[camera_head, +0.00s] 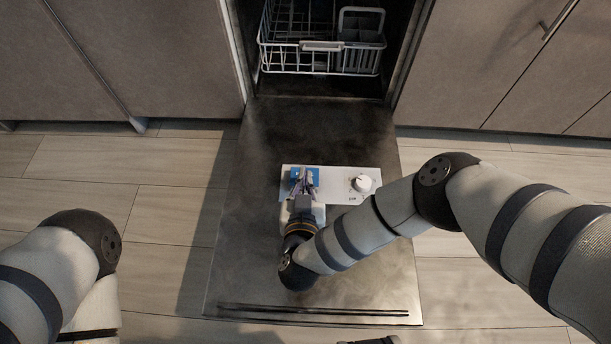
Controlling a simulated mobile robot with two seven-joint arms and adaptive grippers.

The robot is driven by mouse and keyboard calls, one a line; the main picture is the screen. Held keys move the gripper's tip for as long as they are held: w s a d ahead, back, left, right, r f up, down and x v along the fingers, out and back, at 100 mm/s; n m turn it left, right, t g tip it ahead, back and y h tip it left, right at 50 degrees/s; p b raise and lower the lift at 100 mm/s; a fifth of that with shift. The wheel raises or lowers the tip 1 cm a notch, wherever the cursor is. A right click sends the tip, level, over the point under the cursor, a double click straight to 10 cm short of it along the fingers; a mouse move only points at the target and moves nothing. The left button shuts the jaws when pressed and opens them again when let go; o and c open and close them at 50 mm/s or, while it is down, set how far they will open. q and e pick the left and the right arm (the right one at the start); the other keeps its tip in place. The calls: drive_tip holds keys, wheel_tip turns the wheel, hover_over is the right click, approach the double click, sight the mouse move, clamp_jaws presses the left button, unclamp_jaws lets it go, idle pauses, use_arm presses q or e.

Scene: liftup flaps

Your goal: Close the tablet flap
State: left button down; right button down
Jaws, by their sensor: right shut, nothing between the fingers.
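The white dispenser panel (335,196) lies on the inner face of the lowered dishwasher door. A blue tablet area (313,174) shows at its left end, and a round white knob (362,183) sits at its right end. My right gripper (304,176) is shut and empty, with its fingertips over the blue area. The gripper hides part of the compartment, and I cannot make out the flap apart from it or tell its angle. My left arm shows at the left edge; its gripper is out of view.
The open dishwasher door (260,140) lies flat above the wooden floor (165,215). A wire rack (300,58) with a cutlery basket (361,45) stands inside the machine behind it. Cabinets (150,60) flank the opening. The door's front part is mostly clear.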

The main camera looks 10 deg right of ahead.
drive_tip(key=shift+s+f, duration=0.35)
drive_tip(key=shift+f, duration=0.2)
idle(0.5)
